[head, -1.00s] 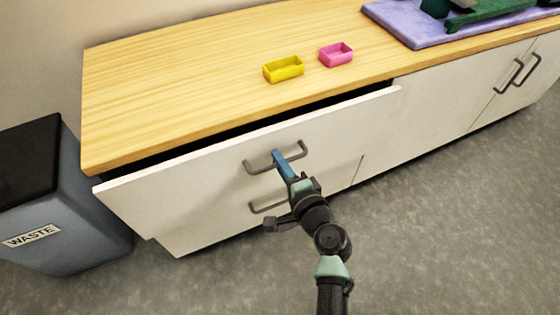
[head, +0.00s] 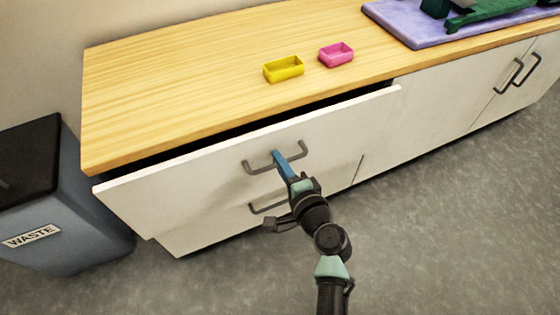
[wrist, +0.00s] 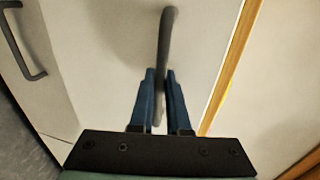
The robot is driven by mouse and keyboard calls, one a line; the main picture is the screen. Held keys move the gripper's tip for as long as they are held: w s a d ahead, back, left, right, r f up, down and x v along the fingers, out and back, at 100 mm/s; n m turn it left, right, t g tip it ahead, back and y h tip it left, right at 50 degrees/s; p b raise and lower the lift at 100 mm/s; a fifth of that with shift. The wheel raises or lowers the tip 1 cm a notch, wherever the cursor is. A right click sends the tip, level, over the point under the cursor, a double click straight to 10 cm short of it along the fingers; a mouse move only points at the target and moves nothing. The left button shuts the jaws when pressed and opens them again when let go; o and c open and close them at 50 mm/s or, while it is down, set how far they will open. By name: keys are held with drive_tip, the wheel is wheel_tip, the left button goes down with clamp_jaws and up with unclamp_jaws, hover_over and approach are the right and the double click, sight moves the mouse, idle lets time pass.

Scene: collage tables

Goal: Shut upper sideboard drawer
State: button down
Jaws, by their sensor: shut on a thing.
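The upper sideboard drawer (head: 210,180) has a white front and stands slightly open. A dark gap shows between it and the wooden top. Its grey bar handle (head: 257,167) also shows in the wrist view (wrist: 168,35). My gripper (head: 278,157) is shut on the handle near its middle. In the wrist view its blue fingers (wrist: 160,85) lie on both sides of the bar. The lower drawer's handle (head: 262,207) is partly hidden behind my gripper.
The sideboard top (head: 180,85) carries a yellow box (head: 284,74), a pink box (head: 336,60) and a purple mat (head: 405,28) with green things on it. A grey waste bin (head: 70,215) stands left of the sideboard. The floor (head: 450,230) at the right is clear.

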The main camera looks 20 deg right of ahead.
sight(272, 148)
drive_tip(key=w+b, duration=0.1)
drive_tip(key=w, duration=0.3)
drive_tip(key=shift+w+a+r, duration=0.1)
drive_tip(key=shift+w, duration=0.1)
drive_tip(key=c, duration=0.9)
unclamp_jaws()
drive_tip(key=shift+w+r, duration=0.1)
drive_tip(key=p+v, duration=0.1)
drive_tip(key=v, duration=0.3)
drive_tip(key=p+v, duration=0.1)
drive_tip(key=v, duration=0.3)
drive_tip(key=p+v, duration=0.1)
drive_tip(key=v, duration=0.4)
drive_tip(key=shift+f, duration=0.3)
